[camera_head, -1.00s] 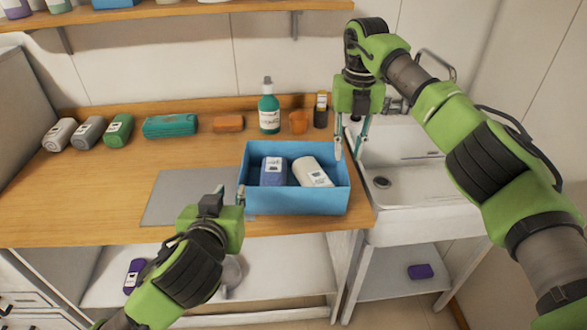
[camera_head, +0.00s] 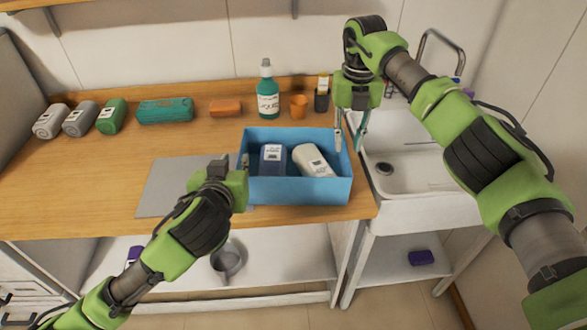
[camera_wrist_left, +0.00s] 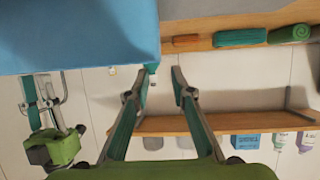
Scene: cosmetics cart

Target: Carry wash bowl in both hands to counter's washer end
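The wash bowl is a blue rectangular bin (camera_head: 297,191) at the counter's right part, beside the sink. It holds a dark blue bottle (camera_head: 273,160) and a white bottle (camera_head: 312,160). My left gripper (camera_head: 243,163) is at the bin's left wall, its fingers partly hidden in the head view. In the left wrist view, the left gripper's fingertips (camera_wrist_left: 164,71) are apart, around or beside an edge of the blue bin (camera_wrist_left: 80,35); contact is unclear. My right gripper (camera_head: 350,143) points down at the bin's right wall, with fingers apart on either side of it.
The white sink (camera_head: 425,178) with a faucet (camera_head: 437,38) lies right of the wooden counter (camera_head: 100,185). A grey mat (camera_head: 165,190) lies left of the bin. A teal bottle (camera_head: 268,100), orange cup (camera_head: 299,106) and dark container (camera_head: 322,98) stand behind it.

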